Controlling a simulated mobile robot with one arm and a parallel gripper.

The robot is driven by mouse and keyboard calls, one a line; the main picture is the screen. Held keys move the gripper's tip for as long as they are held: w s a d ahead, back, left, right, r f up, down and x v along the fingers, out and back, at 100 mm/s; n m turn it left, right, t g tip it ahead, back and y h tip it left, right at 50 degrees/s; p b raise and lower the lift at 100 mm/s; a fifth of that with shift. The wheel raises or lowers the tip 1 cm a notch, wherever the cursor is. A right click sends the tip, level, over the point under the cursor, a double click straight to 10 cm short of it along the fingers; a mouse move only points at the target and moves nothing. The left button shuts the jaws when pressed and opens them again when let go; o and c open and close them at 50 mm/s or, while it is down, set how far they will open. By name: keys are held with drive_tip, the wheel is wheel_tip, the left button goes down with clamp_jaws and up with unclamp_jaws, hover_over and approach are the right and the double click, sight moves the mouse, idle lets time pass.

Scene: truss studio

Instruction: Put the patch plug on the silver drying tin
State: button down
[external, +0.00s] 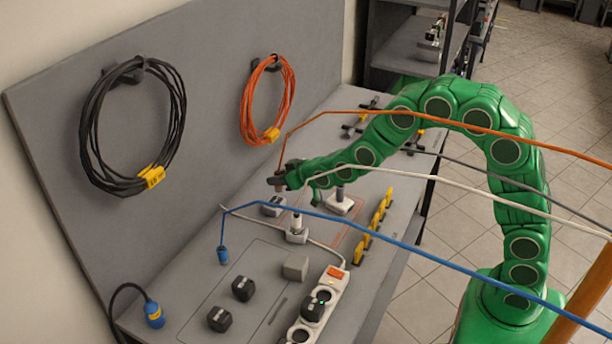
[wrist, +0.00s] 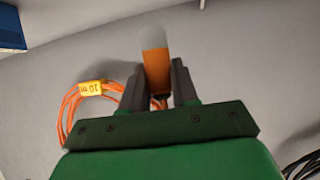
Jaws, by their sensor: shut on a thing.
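My gripper (external: 279,181) is above the back part of the grey bench, near the upright board. In the wrist view, my gripper (wrist: 159,85) is shut on an orange plug (wrist: 157,70) with a pale grey end. I take this to be the patch plug; an orange cable (external: 320,113) runs to the gripper in the external view. The plug is small and partly hidden there. I cannot pick out a silver drying tin with certainty.
A white power strip (external: 325,300) lies at the front. Blue and white cables cross the area. Black (external: 92,140) and orange (external: 248,105) cable coils hang on the board.

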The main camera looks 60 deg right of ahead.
drive_tip(key=shift+w+f, duration=0.9)
drive_tip(key=shift+f, duration=1.75)
drive_tip(key=shift+f, duration=0.1)
drive_tip(key=c, duration=0.8)
unclamp_jaws()
drive_tip(key=shift+c, duration=0.2)
